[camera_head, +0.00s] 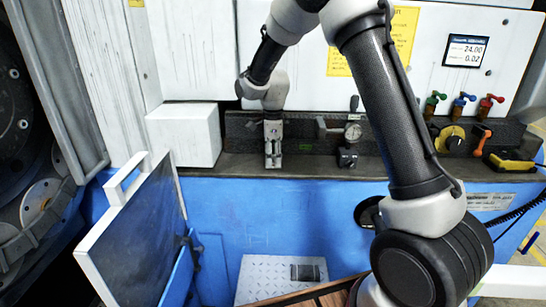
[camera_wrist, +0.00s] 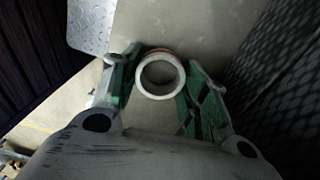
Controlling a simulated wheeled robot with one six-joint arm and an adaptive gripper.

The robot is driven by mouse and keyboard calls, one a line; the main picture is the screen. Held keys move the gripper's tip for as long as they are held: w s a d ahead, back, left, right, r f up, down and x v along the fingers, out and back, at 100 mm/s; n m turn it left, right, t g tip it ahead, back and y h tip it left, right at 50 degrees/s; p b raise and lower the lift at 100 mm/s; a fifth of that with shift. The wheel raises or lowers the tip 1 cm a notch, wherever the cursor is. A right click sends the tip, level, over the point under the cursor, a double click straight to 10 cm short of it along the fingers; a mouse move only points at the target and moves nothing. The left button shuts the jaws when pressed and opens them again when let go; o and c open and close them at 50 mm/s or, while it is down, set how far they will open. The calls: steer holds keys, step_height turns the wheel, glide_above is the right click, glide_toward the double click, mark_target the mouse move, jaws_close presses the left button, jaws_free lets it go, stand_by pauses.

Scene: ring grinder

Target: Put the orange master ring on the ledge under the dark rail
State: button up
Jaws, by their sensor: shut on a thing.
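In the wrist view, my gripper (camera_wrist: 158,82) is shut on a ring with its two green-padded fingers on either side. The ring (camera_wrist: 139,77) has a pale front face and an orange-brown edge along its top, which fits the orange master ring. Its open bore faces the camera. The dark rail (camera_head: 240,124) runs along the back of the grey ledge (camera_head: 225,170).
A white box (camera_head: 185,135) stands at the ledge's left end. A tilted panel (camera_head: 135,240) stands in front at left.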

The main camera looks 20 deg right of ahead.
steer(key=o, duration=1.2)
steer(key=shift+f, duration=0.1)
steer(key=shift+c, duration=0.2)
step_height(320, 180, up, 12)
steer(key=s+d+r+n+t, duration=0.1)
steer(key=s+d+r+n, duration=0.35)
steer(key=s+r, duration=0.25)
steer(key=s+d+n+t, duration=0.1)
steer(key=s+d+n, duration=0.2)
steer(key=s, duration=0.6)
steer(key=s+d+n+t, duration=0.1)
steer(key=s+d+n, duration=0.3)
steer(key=s+n, duration=0.3)
steer(key=s+d+n+t, duration=0.1)
steer(key=s+d+n, duration=0.2)
steer(key=s+n, duration=0.3)
steer(key=s, duration=0.5)
steer(key=shift+d+r, duration=0.2)
